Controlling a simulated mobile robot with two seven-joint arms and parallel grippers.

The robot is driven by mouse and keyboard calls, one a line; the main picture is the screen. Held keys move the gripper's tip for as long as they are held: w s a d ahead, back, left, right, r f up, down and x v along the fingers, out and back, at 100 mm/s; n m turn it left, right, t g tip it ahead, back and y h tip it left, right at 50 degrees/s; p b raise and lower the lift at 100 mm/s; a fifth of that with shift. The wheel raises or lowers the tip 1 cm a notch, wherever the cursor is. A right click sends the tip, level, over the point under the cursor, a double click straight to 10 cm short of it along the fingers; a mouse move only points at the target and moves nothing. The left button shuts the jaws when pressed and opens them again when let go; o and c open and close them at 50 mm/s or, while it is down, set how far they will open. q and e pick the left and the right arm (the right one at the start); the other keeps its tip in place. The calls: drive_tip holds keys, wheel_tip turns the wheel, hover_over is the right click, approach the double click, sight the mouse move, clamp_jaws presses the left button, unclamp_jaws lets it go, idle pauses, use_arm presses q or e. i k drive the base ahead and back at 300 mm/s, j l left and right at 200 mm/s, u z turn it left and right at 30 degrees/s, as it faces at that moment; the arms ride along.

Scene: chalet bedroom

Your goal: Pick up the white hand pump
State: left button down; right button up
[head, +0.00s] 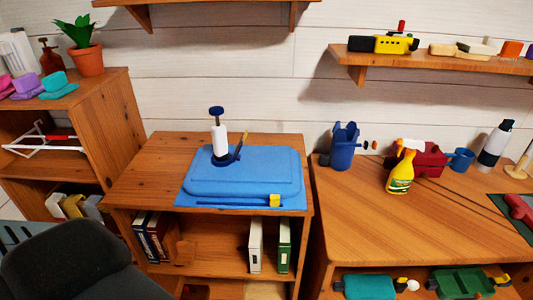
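The white hand pump (220,140) stands upright on the middle cabinet, at the back of a blue padded slab (243,175). It has a white barrel with a dark blue knob on top and a dark base. A dark blue stick-like part with a yellow piece rises beside it on the right. Whether the pump is fixed to the slab I cannot tell. Neither of my grippers shows in the head view.
The wooden cabinet (140,185) has bare top at its left. A dark chair back (75,262) fills the lower left. On the right desk stand a blue container (343,148), a yellow spray bottle (400,175) and a white-and-black bottle (494,145). A wall shelf (450,62) hangs above.

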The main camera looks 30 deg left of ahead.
sight(219, 134)
drive_tip(key=u, duration=1.35)
